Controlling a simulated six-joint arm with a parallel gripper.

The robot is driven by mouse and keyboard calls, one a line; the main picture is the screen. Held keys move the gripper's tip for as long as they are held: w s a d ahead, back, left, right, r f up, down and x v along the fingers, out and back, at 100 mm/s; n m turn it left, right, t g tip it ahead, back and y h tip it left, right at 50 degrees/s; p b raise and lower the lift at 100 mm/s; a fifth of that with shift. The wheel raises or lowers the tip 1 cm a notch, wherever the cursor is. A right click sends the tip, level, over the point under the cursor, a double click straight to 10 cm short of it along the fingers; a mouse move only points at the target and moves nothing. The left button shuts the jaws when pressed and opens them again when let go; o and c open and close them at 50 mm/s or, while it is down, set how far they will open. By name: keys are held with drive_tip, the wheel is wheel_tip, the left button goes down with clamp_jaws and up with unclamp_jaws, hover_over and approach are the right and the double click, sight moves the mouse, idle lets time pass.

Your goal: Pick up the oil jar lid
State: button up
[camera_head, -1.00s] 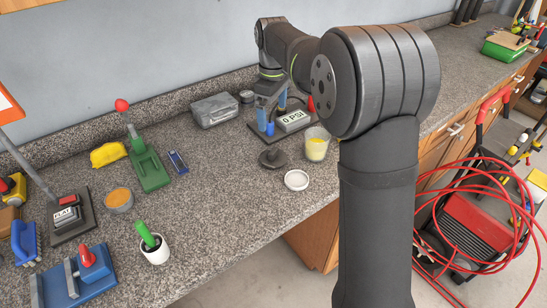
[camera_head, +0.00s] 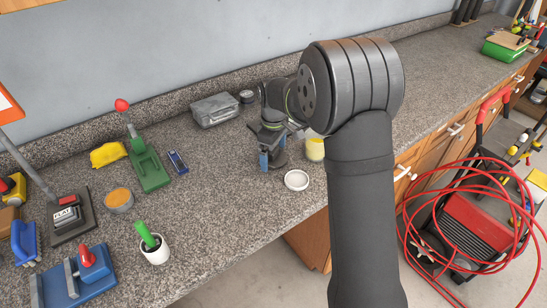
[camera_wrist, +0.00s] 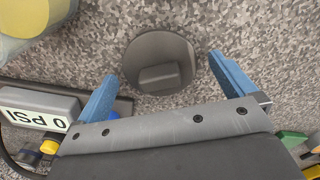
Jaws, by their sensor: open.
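A dark grey round lid with a raised knob (camera_wrist: 160,62) lies flat on the speckled counter in the wrist view; I take it as the oil jar lid. My gripper (camera_wrist: 163,70) is open, with its blue fingers on either side of the lid and no visible grip on it. In the head view my gripper (camera_head: 272,158) is low over the counter and mostly hides the lid. A jar with yellow contents (camera_head: 315,149) stands just right of my gripper. It shows at the top left of the wrist view (camera_wrist: 25,25).
A white round dish or lid (camera_head: 297,180) lies close in front of my gripper. The 0 PSI gauge (camera_wrist: 38,108) is close by at left in the wrist view. A grey case (camera_head: 214,109) stands behind.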

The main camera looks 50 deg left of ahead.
sight(275, 151)
drive_tip(key=shift+f, duration=0.15)
drive_tip(key=c, duration=0.9)
drive_tip(key=shift+c, duration=0.2)
drive_tip(key=shift+r, duration=0.45)
wheel_tip(275, 151, up, 4)
drive_tip(key=shift+w+d+f, duration=0.15)
drive_tip(key=shift+f, duration=0.05)
drive_tip(key=w+d+r, duration=0.6)
drive_tip(key=d, duration=0.3)
drive_tip(key=w+a+r, duration=0.3)
drive_tip(key=w, duration=0.3)
drive_tip(key=shift+a, duration=0.2)
drive_tip(key=shift+r, duration=0.1)
